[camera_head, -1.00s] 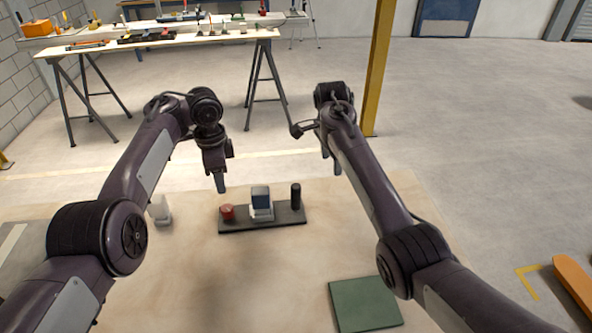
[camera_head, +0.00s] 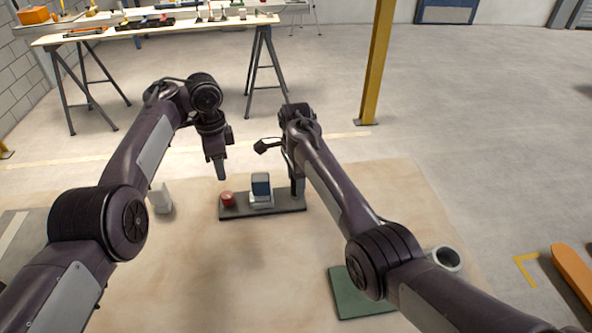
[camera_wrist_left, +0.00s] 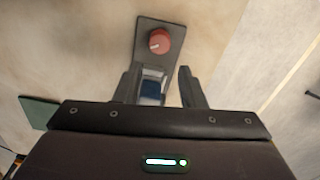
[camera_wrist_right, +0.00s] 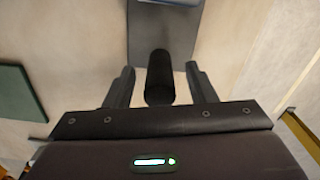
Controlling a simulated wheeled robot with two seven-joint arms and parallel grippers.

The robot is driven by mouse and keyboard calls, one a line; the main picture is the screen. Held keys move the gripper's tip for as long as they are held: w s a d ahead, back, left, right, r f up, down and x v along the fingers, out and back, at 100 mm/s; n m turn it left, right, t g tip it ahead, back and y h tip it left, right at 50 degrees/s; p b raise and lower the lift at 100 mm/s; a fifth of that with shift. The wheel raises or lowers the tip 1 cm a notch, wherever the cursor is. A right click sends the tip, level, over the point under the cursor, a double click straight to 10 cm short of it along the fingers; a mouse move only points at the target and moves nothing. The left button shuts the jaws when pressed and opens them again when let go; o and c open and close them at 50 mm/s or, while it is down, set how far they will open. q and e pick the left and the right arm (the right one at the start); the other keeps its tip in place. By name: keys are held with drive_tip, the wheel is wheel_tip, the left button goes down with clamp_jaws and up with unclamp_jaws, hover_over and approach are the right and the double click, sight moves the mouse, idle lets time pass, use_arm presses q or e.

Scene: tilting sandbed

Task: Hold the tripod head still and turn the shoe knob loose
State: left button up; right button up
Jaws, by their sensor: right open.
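The tripod head's dark base plate (camera_head: 238,210) lies on the sandy-coloured surface. It carries a red knob (camera_head: 228,199) at its left end and a blue-and-white block (camera_head: 261,188) in its middle. The knob has a pale mark in the left wrist view (camera_wrist_left: 159,41). A black upright post (camera_wrist_right: 160,78) at the right end shows between the open fingers of my right gripper (camera_wrist_right: 161,88); contact cannot be told. In the head view that gripper (camera_head: 298,187) mostly hides the post. My left gripper (camera_head: 220,172) is open above and behind the knob, apart from it.
A white object (camera_head: 160,199) stands left of the plate. A green mat (camera_head: 350,295) lies front right, partly under my right arm, with a grey round container (camera_head: 447,258) beside it. A yellow post (camera_head: 377,65) and a workbench (camera_head: 160,31) stand behind.

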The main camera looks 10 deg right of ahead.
sight(227, 194)
drive_tip(key=shift+f, duration=0.1)
drive_tip(key=c, duration=1.1)
use_arm(q)
drive_tip(key=o, duration=0.3)
drive_tip(key=shift+o, duration=0.4)
drive_tip(key=m, duration=0.1)
drive_tip(key=w+m, duration=0.1)
drive_tip(key=shift+r+m, duration=0.2)
drive_tip(key=shift+m, duration=0.2)
drive_tip(key=f+m, duration=0.1)
drive_tip(key=f, duration=0.2)
drive_tip(key=f+m, duration=0.1)
drive_tip(key=f, duration=0.3)
drive_tip(key=s+f+m, duration=0.1)
drive_tip(key=f+m, duration=0.1)
drive_tip(key=f, duration=0.1)
drive_tip(key=shift+f, duration=0.35)
drive_tip(key=shift+c, duration=0.3)
drive_tip(key=c, duration=0.9)
